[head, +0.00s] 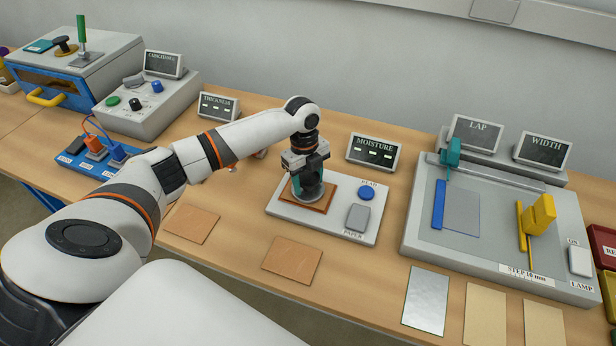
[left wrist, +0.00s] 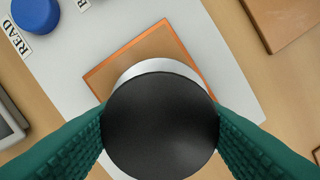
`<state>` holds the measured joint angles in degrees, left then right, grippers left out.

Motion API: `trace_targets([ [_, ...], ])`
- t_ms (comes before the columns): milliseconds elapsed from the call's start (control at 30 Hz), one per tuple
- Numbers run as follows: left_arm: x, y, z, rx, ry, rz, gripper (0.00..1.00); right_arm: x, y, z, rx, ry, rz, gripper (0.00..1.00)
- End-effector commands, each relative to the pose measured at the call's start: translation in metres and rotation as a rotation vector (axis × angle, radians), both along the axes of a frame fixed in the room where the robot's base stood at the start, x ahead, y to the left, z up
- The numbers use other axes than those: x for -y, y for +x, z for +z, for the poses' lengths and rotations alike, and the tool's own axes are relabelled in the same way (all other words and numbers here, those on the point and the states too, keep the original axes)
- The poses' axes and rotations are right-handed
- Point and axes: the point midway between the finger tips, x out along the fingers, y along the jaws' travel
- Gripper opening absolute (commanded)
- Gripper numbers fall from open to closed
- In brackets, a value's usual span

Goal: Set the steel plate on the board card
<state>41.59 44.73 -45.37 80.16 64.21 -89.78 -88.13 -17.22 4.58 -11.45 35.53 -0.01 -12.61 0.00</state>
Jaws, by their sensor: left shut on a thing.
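My left gripper (head: 309,182) is shut on a round piece with a black top (left wrist: 160,125) and a bright metal rim (left wrist: 155,68). In the left wrist view its green fingers press on both sides of the black top. The piece stands over a brown card with an orange edge (left wrist: 130,58), which lies on the white moisture unit and also shows in the head view (head: 321,205). I cannot tell whether the metal rim touches the card. A flat silver sheet (head: 426,300) lies at the table's front right. My right gripper is not in view.
The moisture unit (head: 285,209) has a blue READ button (head: 366,193) and a grey PAPER button (head: 357,217). Two brown cards (head: 192,223) (head: 292,261) lie in front. A large lap unit (head: 420,238) stands right. A blue socket block (head: 75,158) stands left.

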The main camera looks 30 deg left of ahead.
Motion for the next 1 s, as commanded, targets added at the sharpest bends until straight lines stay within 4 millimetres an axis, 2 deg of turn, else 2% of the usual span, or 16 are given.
trace_targets([
  [233, 0.000, 0.001, -0.002, 0.002, -0.001, 0.000, 0.16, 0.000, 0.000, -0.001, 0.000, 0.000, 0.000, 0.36],
  [267, 0.000, 0.000, -0.003, 0.000, 0.000, 0.000, 0.60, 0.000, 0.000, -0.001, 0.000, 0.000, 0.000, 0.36],
  [367, 0.000, 0.000, -0.002, 0.000, 0.000, 0.000, 0.76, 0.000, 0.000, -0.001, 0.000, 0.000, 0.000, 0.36],
  [633, 0.000, 0.000, -0.002, 0.000, 0.000, 0.000, 0.77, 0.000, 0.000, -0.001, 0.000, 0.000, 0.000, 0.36],
  [767, -0.001, 0.001, 0.005, 0.003, 0.001, 0.000, 0.77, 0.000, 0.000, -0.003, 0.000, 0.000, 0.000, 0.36],
  [867, -0.003, 0.002, 0.019, 0.005, 0.001, 0.000, 0.77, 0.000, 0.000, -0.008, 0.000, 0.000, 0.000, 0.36],
  [1000, -0.006, 0.004, 0.049, 0.008, 0.001, 0.001, 0.77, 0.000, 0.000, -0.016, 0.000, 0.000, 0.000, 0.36],
])
